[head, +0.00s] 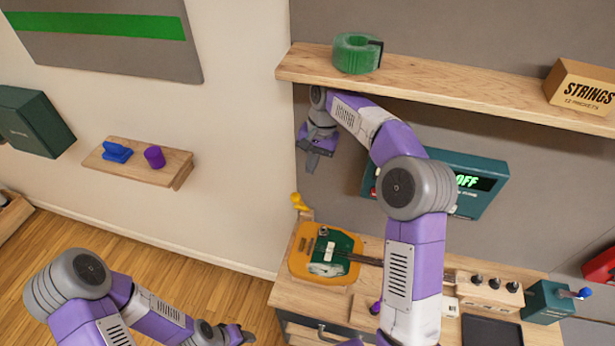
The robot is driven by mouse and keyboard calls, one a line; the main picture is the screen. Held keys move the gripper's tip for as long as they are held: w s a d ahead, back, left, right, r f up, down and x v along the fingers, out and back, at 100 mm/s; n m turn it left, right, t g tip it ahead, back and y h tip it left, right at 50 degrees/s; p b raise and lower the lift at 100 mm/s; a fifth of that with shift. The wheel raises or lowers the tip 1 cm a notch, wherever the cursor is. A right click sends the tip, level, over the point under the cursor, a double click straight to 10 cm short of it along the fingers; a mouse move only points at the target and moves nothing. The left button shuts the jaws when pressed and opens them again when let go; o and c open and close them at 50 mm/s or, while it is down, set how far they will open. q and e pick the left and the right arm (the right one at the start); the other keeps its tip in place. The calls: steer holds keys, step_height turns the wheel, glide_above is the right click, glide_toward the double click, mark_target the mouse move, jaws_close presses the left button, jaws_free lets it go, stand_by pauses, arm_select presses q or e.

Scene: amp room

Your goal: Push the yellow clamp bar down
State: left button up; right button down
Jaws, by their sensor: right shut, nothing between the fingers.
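A small yellow piece (299,201), which looks like the clamp bar, sticks up from a small wooden block at the back left corner of the workbench. It appears raised and tilted; its exact shape is too small to tell. My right gripper (312,160) is shut and empty, pointing down in the air above the yellow piece, with a visible gap between them. My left gripper (246,336) is low at the bottom of the view, away from the bar, and its finger opening is unclear.
On the workbench (283,293) lies an orange instrument body (300,268) with a green plate. A teal box with a lit "OFF" display (473,183) is on the wall, partly behind my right arm. A shelf (430,84) with green tape (352,54) hangs above my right gripper.

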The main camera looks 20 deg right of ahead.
arm_select(q)
steer(key=shift+f, duration=0.1)
arm_select(e)
glide_above(302, 205)
steer(key=d, duration=0.2)
steer(key=x, duration=0.3)
steer(key=d+x, duration=0.1)
steer(key=x, duration=0.2)
steer(key=w+x, duration=0.1)
steer(key=x, duration=0.2)
steer(key=shift+d+f, duration=0.15)
steer(key=shift+d, duration=0.05)
arm_select(q)
steer(key=shift+f, duration=0.1)
